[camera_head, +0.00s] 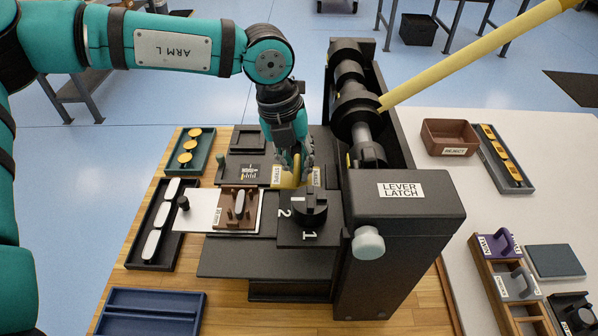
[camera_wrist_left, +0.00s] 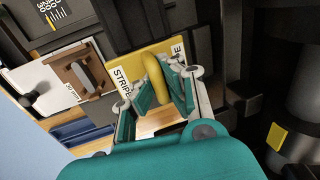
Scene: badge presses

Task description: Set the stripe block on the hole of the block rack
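The stripe block (camera_wrist_left: 147,52) is yellow, with a STRIPE label and an arched yellow handle. It sits among the dark plates left of the press column, and part of it also shows in the head view (camera_head: 290,180). My left gripper (camera_wrist_left: 160,92) reaches it from above, with its fingertips close on both sides of the handle; it appears shut on it. The left gripper (camera_head: 294,168) hides part of the block in the head view. The wooden block rack (camera_head: 480,262) stands at the right, holding a purple block and a grey block; an open hole (camera_head: 532,322) shows at its near end. My right gripper is out of view.
The black press with its LEVER LATCH housing (camera_head: 407,205) stands between block and rack. Its long yellow lever (camera_head: 470,58) slopes up right. A numbered black dial (camera_head: 310,205) is near the gripper. A brown reject bin (camera_head: 449,137) and a dark blue-grey plate (camera_head: 555,262) are at right.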

